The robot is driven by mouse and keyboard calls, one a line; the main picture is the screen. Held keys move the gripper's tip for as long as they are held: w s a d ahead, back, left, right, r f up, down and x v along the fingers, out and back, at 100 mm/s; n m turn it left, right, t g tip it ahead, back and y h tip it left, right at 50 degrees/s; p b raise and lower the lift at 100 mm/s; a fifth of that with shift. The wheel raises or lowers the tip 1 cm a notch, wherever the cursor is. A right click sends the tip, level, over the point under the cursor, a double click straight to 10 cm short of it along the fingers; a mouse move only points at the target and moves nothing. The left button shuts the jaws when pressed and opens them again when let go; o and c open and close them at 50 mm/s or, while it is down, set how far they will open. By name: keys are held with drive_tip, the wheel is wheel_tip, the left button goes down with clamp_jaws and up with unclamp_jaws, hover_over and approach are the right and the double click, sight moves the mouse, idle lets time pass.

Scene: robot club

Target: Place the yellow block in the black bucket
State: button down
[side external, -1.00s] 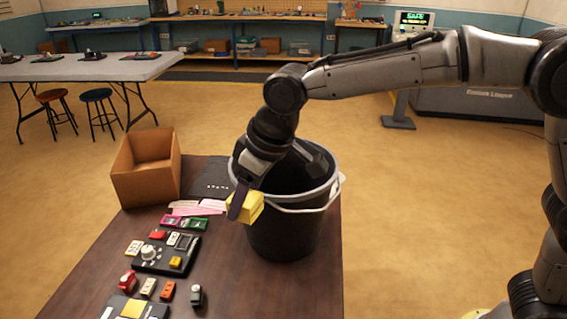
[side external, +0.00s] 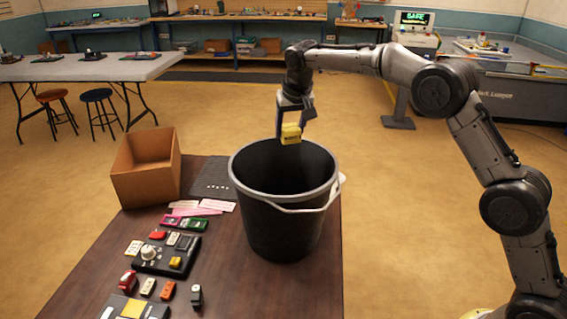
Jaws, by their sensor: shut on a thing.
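The yellow block (side external: 291,134) is held in my gripper (side external: 291,127), which is shut on it and points downward. The block hangs just above the mouth of the black bucket (side external: 262,221), over the back part of the opening in the side view. The bucket stands upright on the brown table and has a grey rim and a pale handle lying to its front right. The part of the bucket's inside that I can see looks dark and empty; the bottom is hidden.
An open cardboard box (side external: 146,183) stands left of the bucket on the table (side external: 232,289). Pink and white slips (side external: 197,208), a black device with a knob (side external: 166,255) and several small coloured items lie at the front left.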

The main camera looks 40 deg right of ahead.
wheel_tip(320, 180, down, 29)
drive_tip(key=shift+a+r, duration=0.15)
idle(0.3)
drive_tip(key=shift+f, duration=0.2)
drive_tip(key=shift+c, duration=0.6)
unclamp_jaws()
drive_tip(key=shift+r, duration=0.15)
wheel_tip(320, 180, up, 10)
drive_tip(key=s, duration=0.1)
drive_tip(key=shift+a, duration=0.25)
